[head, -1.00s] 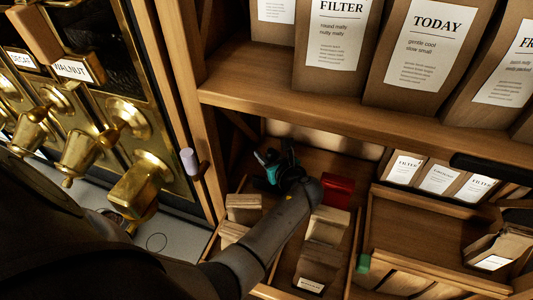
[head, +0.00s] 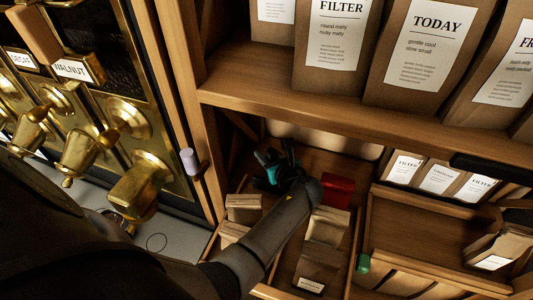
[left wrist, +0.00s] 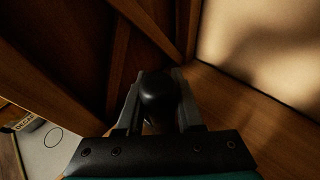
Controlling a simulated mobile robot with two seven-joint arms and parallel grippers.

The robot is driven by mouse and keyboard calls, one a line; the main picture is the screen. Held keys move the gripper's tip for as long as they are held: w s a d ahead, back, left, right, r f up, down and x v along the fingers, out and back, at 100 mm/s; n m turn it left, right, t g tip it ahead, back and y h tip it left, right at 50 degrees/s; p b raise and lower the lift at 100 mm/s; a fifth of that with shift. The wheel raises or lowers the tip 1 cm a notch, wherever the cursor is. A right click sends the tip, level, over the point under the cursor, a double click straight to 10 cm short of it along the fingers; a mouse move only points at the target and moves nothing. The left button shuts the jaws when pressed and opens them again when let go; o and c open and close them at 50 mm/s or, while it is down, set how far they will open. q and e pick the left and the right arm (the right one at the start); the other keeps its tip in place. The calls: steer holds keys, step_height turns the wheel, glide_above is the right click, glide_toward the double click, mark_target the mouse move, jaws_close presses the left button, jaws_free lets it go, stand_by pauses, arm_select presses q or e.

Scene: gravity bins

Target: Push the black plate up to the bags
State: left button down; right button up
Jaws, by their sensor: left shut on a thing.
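My left gripper (head: 273,165) reaches into the back of a wooden drawer under the shelf. In the left wrist view its fingers (left wrist: 158,106) are shut on a black rounded piece (left wrist: 158,92), like a knob. Small kraft bags stand in the drawer in front of the gripper, one row at left (head: 244,207) and one at right (head: 327,226). My forearm passes between the rows and hides part of the drawer floor.
A red block (head: 338,189) sits behind the right row. A wooden post (head: 190,120) and brass dispensers (head: 140,185) stand at left. The shelf (head: 350,110) with large bags (head: 425,50) overhangs the drawer. A green piece (head: 363,263) is at the drawer's right side.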

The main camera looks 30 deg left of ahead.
arm_select(q)
steer(key=shift+s, duration=0.1)
steer(key=s+p, duration=0.1)
steer(key=s, duration=0.1)
steer(key=s+d+p, duration=0.1)
steer(key=s+p, duration=0.1)
steer(key=shift+s, duration=0.2)
steer(key=c, duration=0.5)
jaws_free()
steer(key=shift+c, duration=0.2)
steer(key=shift+p, duration=0.3)
